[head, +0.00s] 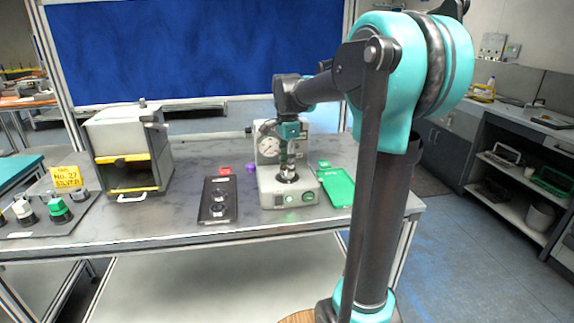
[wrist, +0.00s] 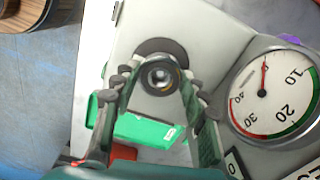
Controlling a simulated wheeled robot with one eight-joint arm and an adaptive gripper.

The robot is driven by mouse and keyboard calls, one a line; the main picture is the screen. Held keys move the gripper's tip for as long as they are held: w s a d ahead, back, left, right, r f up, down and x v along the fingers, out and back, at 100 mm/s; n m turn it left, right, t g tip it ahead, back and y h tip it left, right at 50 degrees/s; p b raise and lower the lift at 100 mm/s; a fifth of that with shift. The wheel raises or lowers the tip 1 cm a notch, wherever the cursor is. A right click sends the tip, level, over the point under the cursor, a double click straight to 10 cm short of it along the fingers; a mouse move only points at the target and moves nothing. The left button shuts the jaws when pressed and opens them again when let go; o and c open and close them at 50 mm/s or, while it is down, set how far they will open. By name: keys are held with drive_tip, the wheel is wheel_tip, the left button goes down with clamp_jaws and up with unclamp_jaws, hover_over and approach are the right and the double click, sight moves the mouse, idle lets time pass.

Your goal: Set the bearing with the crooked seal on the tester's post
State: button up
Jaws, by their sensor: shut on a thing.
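The tester (head: 288,192) is a pale box with a dial gauge and a dark round seat on its base. My gripper (head: 289,168) points down over that seat. In the wrist view my gripper (wrist: 161,82) is shut around a small metal bearing (wrist: 160,74), with a finger on each side. The bearing is over or on the dark round seat (wrist: 160,47); I cannot tell whether it touches it. The post is hidden, and the seal's lie is too small to judge. A black tray (head: 206,212) left of the tester holds more bearings (head: 218,208).
A green tray (head: 340,188) lies right of the tester. Red (head: 225,170) and purple (head: 250,168) small items stand behind the black tray. A grey box with a yellow-edged opening (head: 127,150) stands left. The bench front between box and black tray is clear.

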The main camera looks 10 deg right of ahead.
drive_tip(key=shift+f, duration=0.3)
drive_tip(key=o, duration=1.7)
drive_tip(key=shift+r, duration=3.8)
